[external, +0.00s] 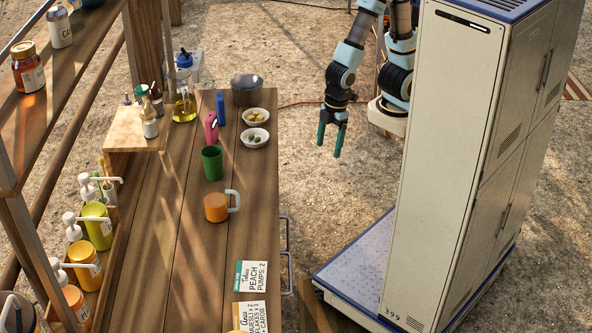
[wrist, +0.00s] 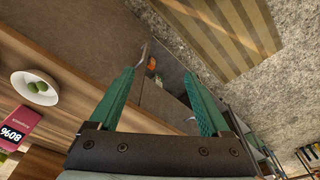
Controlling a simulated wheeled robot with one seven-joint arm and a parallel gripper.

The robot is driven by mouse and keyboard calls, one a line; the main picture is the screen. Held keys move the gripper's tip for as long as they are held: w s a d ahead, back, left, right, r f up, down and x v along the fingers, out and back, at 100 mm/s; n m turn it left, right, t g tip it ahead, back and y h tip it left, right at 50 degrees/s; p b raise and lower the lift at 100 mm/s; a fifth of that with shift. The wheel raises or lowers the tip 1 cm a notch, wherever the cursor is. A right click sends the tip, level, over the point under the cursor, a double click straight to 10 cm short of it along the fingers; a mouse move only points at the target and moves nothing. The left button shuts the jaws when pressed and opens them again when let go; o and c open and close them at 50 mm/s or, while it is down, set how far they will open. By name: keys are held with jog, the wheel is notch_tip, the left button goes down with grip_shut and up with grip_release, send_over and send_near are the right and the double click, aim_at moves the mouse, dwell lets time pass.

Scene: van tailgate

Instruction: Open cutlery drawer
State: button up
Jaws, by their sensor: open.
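My gripper (external: 329,145) hangs open and empty in the air to the right of the wooden counter, clear of it, with its green fingers pointing down. Its spread fingers (wrist: 161,75) also show in the wrist view. On the counter's right side are a metal handle (external: 286,233) and another metal handle (external: 287,273), both well in front of my gripper and apart from it. The drawer fronts face away from the external view, so I cannot tell which drawer holds cutlery. In the wrist view a brown panel (wrist: 85,50) lies beyond the left finger.
Bowls (external: 255,117), a green cup (external: 212,162), an orange mug (external: 216,207) and cards (external: 251,276) stand or lie on the counter (external: 175,240). A tall cream cabinet (external: 430,150) stands at right. Small items (wrist: 152,66) show between the fingers, in something I cannot identify.

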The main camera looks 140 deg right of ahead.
jog(key=w+f, duration=0.2)
jog(key=f, duration=0.1)
jog(key=w+a+f+m+t+b, duration=0.1)
jog(key=w+f, duration=0.2)
jog(key=f, duration=0.1)
jog(key=w+a+f+m+y, duration=0.1)
jog(key=w+f, duration=0.1)
jog(key=f, duration=0.2)
jog(key=shift+w+f, duration=0.2)
jog(key=shift+w, duration=0.2)
jog(key=c, duration=0.6)
jog(key=shift+o, duration=0.2)
jog(key=m+t+y+b, duration=0.3)
jog(key=m+t+y, duration=0.3)
jog(key=m+t, duration=0.75)
send_near(290, 271)
jog(key=w+a, duration=0.1)
jog(key=w, duration=0.2)
jog(key=w+a+m+g+p, duration=0.1)
jog(key=w, duration=0.2)
jog(key=w+a+f+m+g, duration=0.1)
jog(key=w+a, duration=0.1)
jog(key=w, duration=0.1)
jog(key=shift+w+p, duration=0.15)
jog(key=shift+p, duration=0.2)
grip_shut()
jog(key=shift+d, duration=0.1)
